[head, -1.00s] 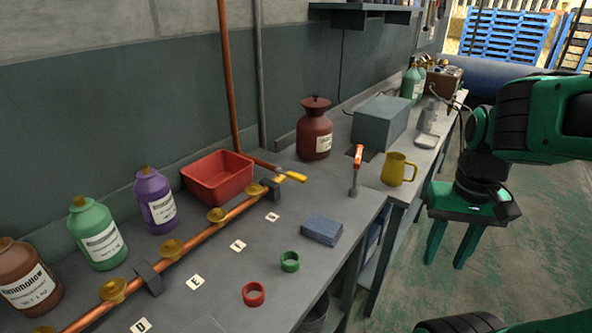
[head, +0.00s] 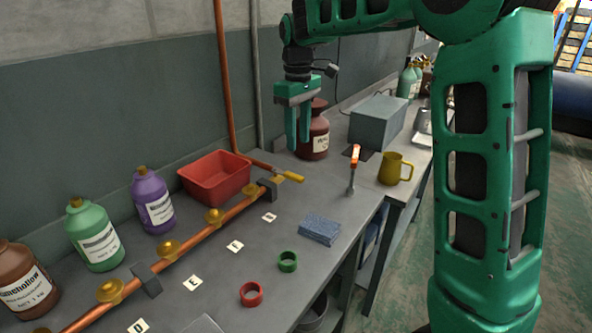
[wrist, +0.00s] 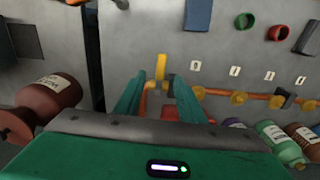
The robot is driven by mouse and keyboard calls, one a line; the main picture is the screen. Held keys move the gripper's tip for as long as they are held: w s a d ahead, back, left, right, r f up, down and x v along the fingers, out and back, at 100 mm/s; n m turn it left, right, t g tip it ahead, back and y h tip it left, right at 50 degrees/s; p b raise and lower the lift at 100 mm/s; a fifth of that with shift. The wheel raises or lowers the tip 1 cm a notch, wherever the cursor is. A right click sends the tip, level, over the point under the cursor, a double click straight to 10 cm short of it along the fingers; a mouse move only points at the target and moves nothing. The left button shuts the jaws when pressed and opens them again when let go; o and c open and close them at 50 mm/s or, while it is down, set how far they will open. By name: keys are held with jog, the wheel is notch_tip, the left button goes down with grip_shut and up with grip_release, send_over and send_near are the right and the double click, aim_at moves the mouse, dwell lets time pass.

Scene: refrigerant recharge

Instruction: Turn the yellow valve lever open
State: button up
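The yellow valve lever (head: 293,177) is at the right end of the copper pipe (head: 240,207), pointing right in the head view. In the wrist view the yellow lever (wrist: 161,66) shows ahead, between my finger tips in the picture. My gripper (head: 298,148) is open and empty, with its fingers pointing down. It hangs above the bench, in front of the dark red canister and above the lever, not touching the lever. It also shows in the wrist view (wrist: 159,82) with a clear gap between its fingers.
A red bin (head: 216,178) stands just left of the lever. The dark red canister (head: 316,138) is behind my gripper. The bench front holds a blue cloth stack (head: 319,230) and tape rolls.

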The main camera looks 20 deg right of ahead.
aim_at(294, 175)
jog(key=f, duration=1.1)
jog(key=shift+w+a, duration=0.4)
jog(key=shift+r, duration=0.1)
jog(key=shift+c, duration=0.6)
